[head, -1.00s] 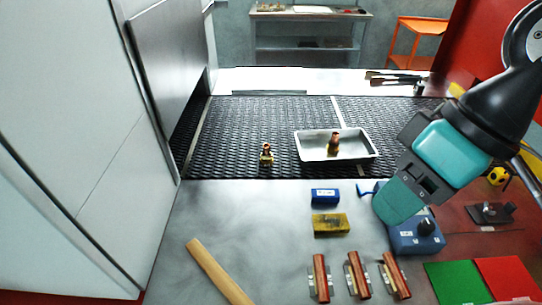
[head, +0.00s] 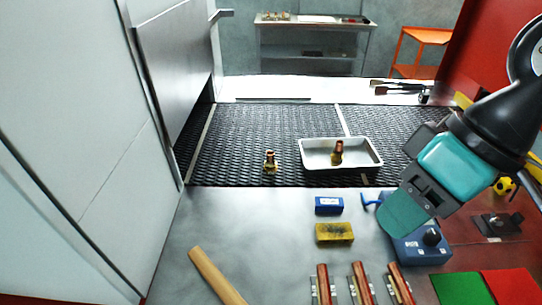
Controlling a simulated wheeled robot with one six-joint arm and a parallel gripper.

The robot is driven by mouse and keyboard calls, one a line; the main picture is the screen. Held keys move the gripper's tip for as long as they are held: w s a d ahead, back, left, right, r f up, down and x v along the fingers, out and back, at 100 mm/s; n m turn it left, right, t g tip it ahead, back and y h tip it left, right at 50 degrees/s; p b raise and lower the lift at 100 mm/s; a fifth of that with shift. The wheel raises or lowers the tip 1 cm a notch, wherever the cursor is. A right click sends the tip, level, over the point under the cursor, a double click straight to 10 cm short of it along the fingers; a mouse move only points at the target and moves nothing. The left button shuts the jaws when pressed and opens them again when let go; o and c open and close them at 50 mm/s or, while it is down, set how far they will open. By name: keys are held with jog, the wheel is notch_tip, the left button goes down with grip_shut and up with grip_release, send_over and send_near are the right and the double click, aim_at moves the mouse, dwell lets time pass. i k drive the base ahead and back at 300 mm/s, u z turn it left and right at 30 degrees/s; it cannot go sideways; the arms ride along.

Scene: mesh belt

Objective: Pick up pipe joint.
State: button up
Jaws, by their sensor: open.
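A small brass and copper pipe joint (head: 270,163) stands upright on the black mesh belt (head: 245,135), left of the tray. A second, similar copper fitting (head: 337,153) stands inside the shallow metal tray (head: 374,160) on the belt. My gripper (head: 403,216) is at the right, above the blue box on the bench, well apart from both fittings. It is open; its fingertips are hard to make out from this angle, and I see nothing held in it.
A blue block (head: 329,205) and a yellow sponge (head: 334,233) lie on the metal bench, with several red-brown handled pieces (head: 362,285) nearer. A wooden rod (head: 217,277) lies at left. A grey cabinet (head: 90,140) borders the belt's left side. The belt around the nearer joint is clear.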

aim_at(270, 168)
jog(key=k, duration=1)
jog(key=u, duration=1.75)
jog(key=i, duration=0.85)
jog(key=z, duration=1.75)
jog(key=i, duration=0.5)
